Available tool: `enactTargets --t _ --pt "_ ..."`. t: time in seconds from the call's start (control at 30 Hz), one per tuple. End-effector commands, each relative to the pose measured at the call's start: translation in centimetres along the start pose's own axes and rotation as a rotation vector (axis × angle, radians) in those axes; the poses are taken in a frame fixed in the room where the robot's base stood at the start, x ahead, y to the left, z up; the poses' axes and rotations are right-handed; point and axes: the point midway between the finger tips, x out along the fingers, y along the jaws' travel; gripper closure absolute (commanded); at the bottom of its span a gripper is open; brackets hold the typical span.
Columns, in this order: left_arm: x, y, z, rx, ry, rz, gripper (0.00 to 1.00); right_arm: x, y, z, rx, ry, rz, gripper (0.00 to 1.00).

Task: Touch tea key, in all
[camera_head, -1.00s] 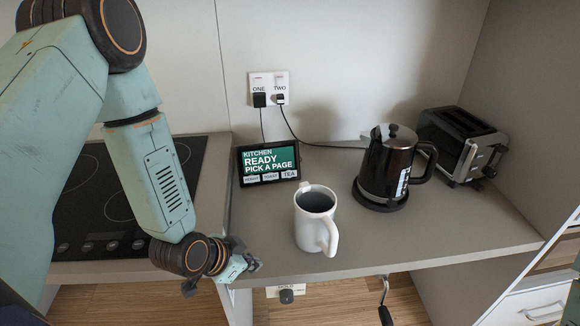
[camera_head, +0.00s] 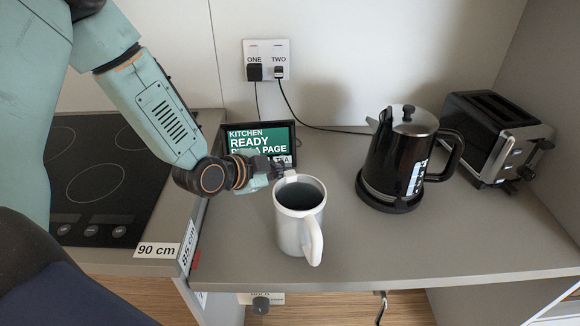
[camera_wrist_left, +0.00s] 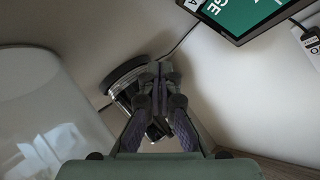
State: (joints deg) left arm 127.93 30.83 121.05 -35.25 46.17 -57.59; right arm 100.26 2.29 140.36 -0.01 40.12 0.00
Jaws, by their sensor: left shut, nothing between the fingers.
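The kitchen display (camera_head: 258,138), a black-framed tablet with a green screen, stands at the back of the counter and reads "KITCHEN READY". The tea key (camera_head: 284,160) is at its lower right and is partly hidden by my left gripper (camera_head: 278,170). That gripper is shut and empty, just in front of the display's lower edge. I cannot tell whether it touches the key. In the left wrist view the closed fingers (camera_wrist_left: 160,78) point below the display (camera_wrist_left: 240,14), seen at the top right. My right gripper is not in view.
A white mug (camera_head: 299,220) with dark contents stands right beside my left gripper. A black kettle (camera_head: 393,160) and a toaster (camera_head: 495,135) stand to the right. A cooktop (camera_head: 95,185) is at the left. Sockets (camera_head: 266,60) are on the wall.

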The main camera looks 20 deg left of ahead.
Motion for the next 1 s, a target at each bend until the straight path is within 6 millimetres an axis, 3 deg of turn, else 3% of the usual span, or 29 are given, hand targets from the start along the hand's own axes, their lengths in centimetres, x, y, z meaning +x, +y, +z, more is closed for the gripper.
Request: enactTargets --t 0.03,0.17,0.63,1.0 --pt "0.4 0.6 0.7 -0.001 0.000 0.000 1.00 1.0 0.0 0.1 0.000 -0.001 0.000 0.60" --pt "0.5 1.2 1.3 -0.002 0.000 0.000 1.00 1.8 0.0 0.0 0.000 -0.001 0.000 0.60" --pt "0.3 1.3 1.5 -0.002 0.000 0.000 1.00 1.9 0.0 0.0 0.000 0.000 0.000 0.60" --pt "3.4 -0.6 3.6 0.000 0.001 -0.002 1.00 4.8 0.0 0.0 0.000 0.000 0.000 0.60"
